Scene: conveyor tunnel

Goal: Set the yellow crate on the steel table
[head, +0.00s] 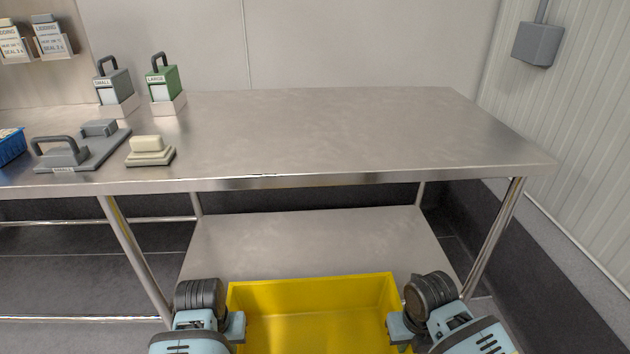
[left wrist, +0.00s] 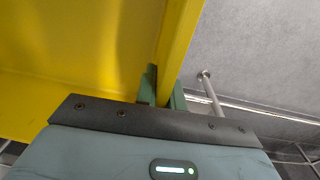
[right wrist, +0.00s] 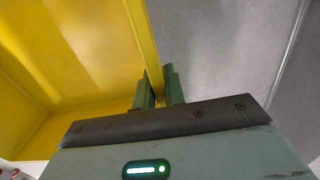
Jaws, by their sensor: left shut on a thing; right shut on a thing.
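The yellow crate (head: 315,290) is at the bottom of the head view, in front of the steel table (head: 300,130) and lower than its top. Its visible inside is empty. My left gripper (head: 236,328) is shut on the crate's left wall; in the left wrist view its green fingers (left wrist: 162,92) sit on both sides of the yellow wall (left wrist: 178,45). My right gripper (head: 400,326) is shut on the right wall; in the right wrist view its fingers (right wrist: 159,90) straddle that wall (right wrist: 148,50). The crate's near side is cut off by the frame.
On the table's left stand a grey SMALL holder (head: 115,85), a green LARGE holder (head: 163,84), a grey handled tool (head: 65,152), a cream block (head: 148,150) and a blue bin (head: 11,146). The middle and right of the top are clear. A lower shelf (head: 310,240) lies underneath.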

